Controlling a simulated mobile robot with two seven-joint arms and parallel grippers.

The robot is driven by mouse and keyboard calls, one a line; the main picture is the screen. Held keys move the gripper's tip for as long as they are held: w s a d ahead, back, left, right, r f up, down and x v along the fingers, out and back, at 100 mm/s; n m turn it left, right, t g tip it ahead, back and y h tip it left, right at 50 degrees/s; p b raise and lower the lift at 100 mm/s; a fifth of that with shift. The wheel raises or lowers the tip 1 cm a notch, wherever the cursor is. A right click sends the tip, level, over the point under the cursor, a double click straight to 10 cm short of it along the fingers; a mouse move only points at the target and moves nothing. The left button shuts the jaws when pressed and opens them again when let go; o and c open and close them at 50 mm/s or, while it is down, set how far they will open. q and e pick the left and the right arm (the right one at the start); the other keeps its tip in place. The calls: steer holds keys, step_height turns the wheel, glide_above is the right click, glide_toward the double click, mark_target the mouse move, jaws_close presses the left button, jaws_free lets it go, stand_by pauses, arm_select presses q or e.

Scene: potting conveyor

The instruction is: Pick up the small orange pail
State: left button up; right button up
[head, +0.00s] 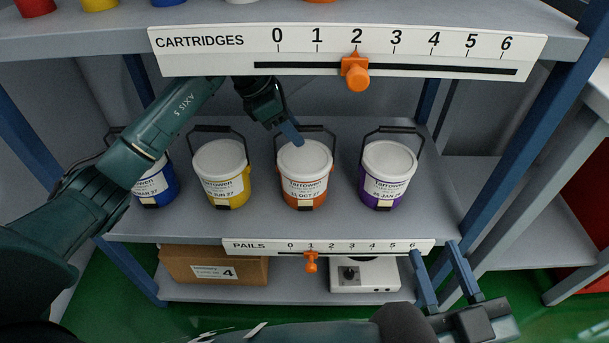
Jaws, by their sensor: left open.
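The small orange pail (305,190) stands upright on the middle shelf, with a white lid, a white label and a dark raised handle. My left gripper (291,132) is just above and behind its lid, at the raised handle. Its jaws are open; the picture does not show clearly whether a finger touches the handle or lid. My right gripper (448,275) is at the lower right, in front of the shelf. Its two blue fingers are apart with nothing between them.
A yellow pail (228,187) and a blue pail (160,187) stand left of the orange one, a purple pail (381,190) right. The CARTRIDGES rail (200,58) of the upper shelf hangs over my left arm. Below are a cardboard box (190,265) and a white device (375,275).

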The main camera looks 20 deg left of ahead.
mark_target(302, 126)
arm_select(q)
steer(key=d+f, duration=0.1)
steer(key=w+d+f+b, duration=0.1)
steer(key=d, duration=0.1)
steer(key=shift+w, duration=0.2)
steer(key=shift+w+d+f, duration=0.1)
steer(key=shift+d+f, duration=0.05)
steer(key=shift+f, duration=0.2)
jaws_close()
stand_by(0.9)
steer(key=shift+r, duration=0.15)
